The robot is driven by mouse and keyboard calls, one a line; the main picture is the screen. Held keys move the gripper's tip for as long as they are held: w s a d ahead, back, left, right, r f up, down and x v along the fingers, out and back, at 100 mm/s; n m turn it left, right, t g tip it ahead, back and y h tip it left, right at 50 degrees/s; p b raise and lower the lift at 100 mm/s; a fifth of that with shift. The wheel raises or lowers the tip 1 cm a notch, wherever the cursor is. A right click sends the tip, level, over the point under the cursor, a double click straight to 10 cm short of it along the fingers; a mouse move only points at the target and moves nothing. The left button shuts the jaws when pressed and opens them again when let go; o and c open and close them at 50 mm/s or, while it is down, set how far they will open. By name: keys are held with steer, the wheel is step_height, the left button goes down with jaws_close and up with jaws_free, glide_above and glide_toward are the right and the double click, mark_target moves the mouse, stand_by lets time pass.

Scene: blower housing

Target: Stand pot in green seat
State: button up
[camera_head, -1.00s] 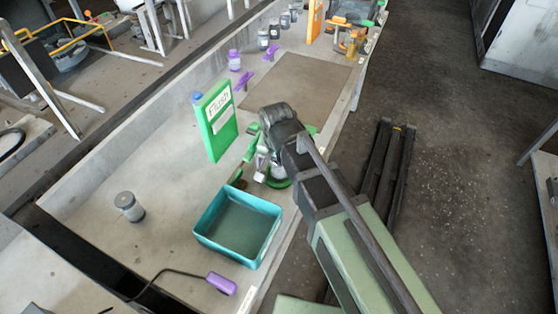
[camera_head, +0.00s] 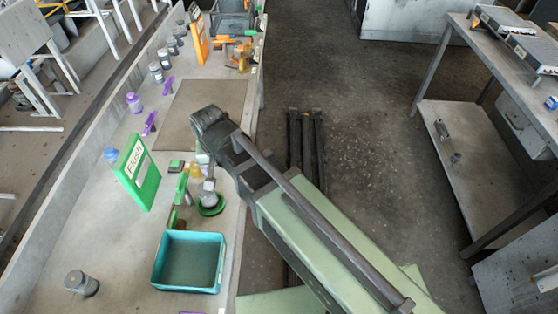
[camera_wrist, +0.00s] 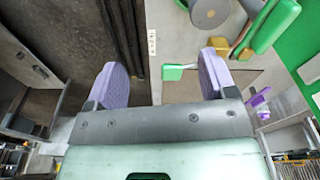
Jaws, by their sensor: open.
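My gripper (camera_wrist: 160,64) is open, with two purple fingers apart and nothing between them. The green seat (camera_head: 212,210) is a ring on the bench beside the teal tray. A grey pot (camera_head: 208,197) stands upright at this seat; whether it sits fully down inside cannot be told. A round grey top, seemingly this pot (camera_wrist: 208,12), shows at the upper edge in the wrist view, beyond and apart from the fingers. In the head view my arm hides the gripper's fingertips. Another grey lidded pot (camera_head: 82,283) stands at the bench's front left.
The teal tray (camera_head: 187,288) lies in front of the seat. Small green-handled tools (camera_head: 181,187) lie between sign and seat. A brown mat (camera_head: 203,103) is behind. Dark rails (camera_head: 306,150) run along the floor.

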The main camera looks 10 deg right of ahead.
steer(key=s+d+g, duration=0.1)
steer(key=s+d, duration=0.2)
steer(key=d, duration=2)
steer(key=shift+s+d, duration=0.2)
steer(key=shift+d, duration=0.2)
steer(key=shift+o, duration=0.5)
